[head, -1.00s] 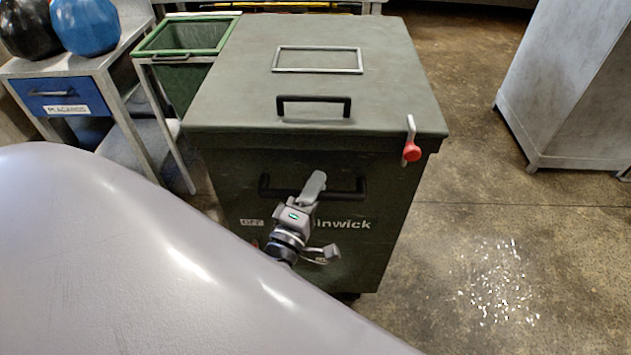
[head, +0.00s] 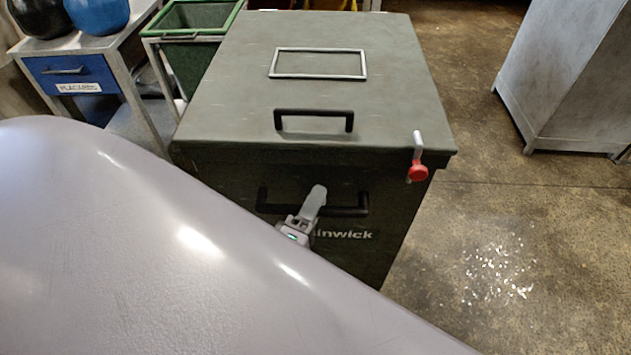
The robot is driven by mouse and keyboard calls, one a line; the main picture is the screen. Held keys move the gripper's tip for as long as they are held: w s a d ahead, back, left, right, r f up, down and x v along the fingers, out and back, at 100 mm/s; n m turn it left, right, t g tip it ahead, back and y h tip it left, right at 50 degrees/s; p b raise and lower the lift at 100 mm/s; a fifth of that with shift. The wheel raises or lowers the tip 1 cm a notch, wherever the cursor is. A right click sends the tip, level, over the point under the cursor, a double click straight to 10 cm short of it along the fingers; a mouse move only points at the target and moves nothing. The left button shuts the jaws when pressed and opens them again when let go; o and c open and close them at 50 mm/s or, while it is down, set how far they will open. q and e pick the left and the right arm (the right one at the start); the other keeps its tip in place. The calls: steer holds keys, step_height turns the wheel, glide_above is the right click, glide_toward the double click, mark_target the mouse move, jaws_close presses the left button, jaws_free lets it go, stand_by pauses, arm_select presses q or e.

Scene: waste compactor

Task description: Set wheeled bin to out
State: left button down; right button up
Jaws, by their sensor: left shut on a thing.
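The wheeled bin (head: 230,95) is a dark green box with a shut flat lid. A black handle and a grey metal frame sit on the lid. A black bar handle (head: 348,211) crosses its front face above partly hidden white lettering. My left gripper (head: 315,200) is shut on this front handle near its middle. My pale arm covers the lower left of the bin, so its wheels are hidden. My right gripper is not in view.
A red-knobbed lever (head: 418,170) sticks out at the bin's front right edge. A grey table with a blue drawer (head: 72,74) and an open green container (head: 185,58) stand at left. A grey cabinet (head: 575,75) stands at right. Floor between is clear.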

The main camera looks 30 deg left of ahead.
arm_select(q)
steer(key=shift+d+f, duration=0.1)
steer(key=c, duration=1.2)
jaws_free()
steer(key=shift+c, duration=0.2)
